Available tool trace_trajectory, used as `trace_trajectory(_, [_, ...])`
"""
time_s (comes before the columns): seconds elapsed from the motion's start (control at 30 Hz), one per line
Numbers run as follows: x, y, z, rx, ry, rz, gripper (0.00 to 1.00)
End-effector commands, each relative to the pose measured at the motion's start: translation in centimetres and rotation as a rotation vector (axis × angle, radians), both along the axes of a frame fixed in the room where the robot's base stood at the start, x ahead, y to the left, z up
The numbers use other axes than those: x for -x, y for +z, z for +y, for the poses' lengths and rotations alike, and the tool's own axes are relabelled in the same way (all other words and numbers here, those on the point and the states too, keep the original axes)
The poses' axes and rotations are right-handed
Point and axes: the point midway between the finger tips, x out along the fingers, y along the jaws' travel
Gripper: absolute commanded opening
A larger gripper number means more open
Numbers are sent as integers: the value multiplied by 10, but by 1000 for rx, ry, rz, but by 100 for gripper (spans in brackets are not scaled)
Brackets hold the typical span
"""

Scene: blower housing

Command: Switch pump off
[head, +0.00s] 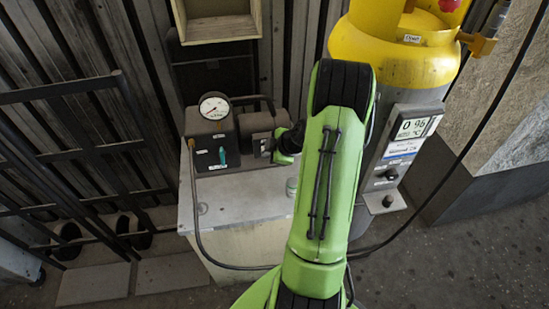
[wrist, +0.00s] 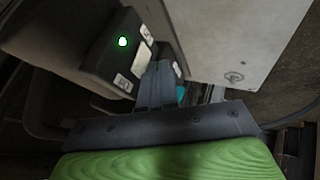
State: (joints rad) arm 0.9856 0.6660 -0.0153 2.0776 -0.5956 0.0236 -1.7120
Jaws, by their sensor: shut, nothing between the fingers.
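The pump is a dark unit on a pale cabinet, with a round white gauge (head: 214,107) and a teal lever (head: 222,155) on its left block. Its right block (head: 256,125) is a dark box, partly hidden by my arm's end. In the wrist view the dark box (wrist: 105,62) carries a lit green lamp (wrist: 123,41), small white labels and a pale rectangular piece (wrist: 142,55) that may be the switch. My gripper (wrist: 160,68) is shut and empty, its tips close to the box's labelled face. I cannot tell whether they touch it. A bit of teal shows behind the fingers.
A yellow cylinder (head: 395,45) stands at right behind my arm, with a grey display unit (head: 408,135) below it. Black cables run by the cabinet (head: 240,208). Dark metal rails (head: 70,150) stand at left. Part of the cabinet top is clear.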

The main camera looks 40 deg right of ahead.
Motion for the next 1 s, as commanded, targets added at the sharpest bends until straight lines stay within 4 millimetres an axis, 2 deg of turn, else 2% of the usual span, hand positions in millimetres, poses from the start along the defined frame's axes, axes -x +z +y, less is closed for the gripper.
trace_trajectory(0.1, [-7, 2, -5, 0, 0, 0, 0])
trace_trajectory(0.43, [-9, 2, -6, -2, 0, 3, 0])
trace_trajectory(0.6, [-16, 6, -11, -40, 3, 59, 0])
trace_trajectory(0.83, [-15, 5, -11, -39, 2, 55, 0])
trace_trajectory(1.0, [-15, 12, -11, -38, 1, 55, 0])
